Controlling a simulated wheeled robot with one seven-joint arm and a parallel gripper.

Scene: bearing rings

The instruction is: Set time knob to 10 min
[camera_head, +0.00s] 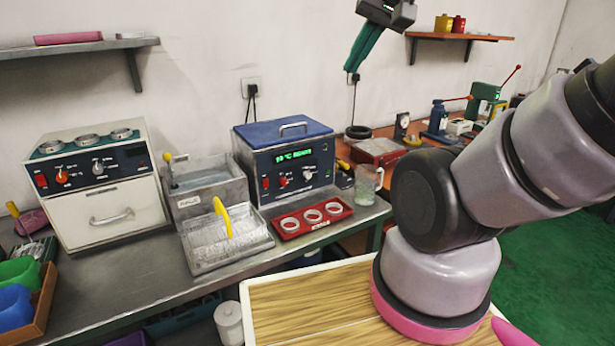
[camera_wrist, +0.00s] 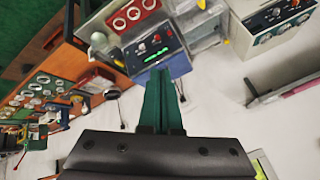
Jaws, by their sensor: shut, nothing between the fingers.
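The blue-lidded bath unit (camera_head: 285,150) stands on the bench with a lit green display. Its front has a red switch, a red-and-white knob (camera_head: 283,181) and a grey-white knob (camera_head: 308,174). The white oven-like unit (camera_head: 108,205) at left has an orange knob (camera_head: 62,176) and a grey knob (camera_head: 98,168). Labels are too small to read, so I cannot tell which is the time knob or its setting. My gripper (camera_head: 351,69) has green fingers, shut and empty, high near the wall, above and right of the bath unit. In the wrist view my gripper (camera_wrist: 160,74) shows before the blue lid.
A red tray of rings (camera_head: 283,229) sits before the bath unit, with a glass beaker (camera_head: 367,186) to its right. A metal basin (camera_head: 204,190) and a rack with a yellow handle (camera_head: 225,245) stand left. Shelves (camera_head: 75,48) hang on the wall.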

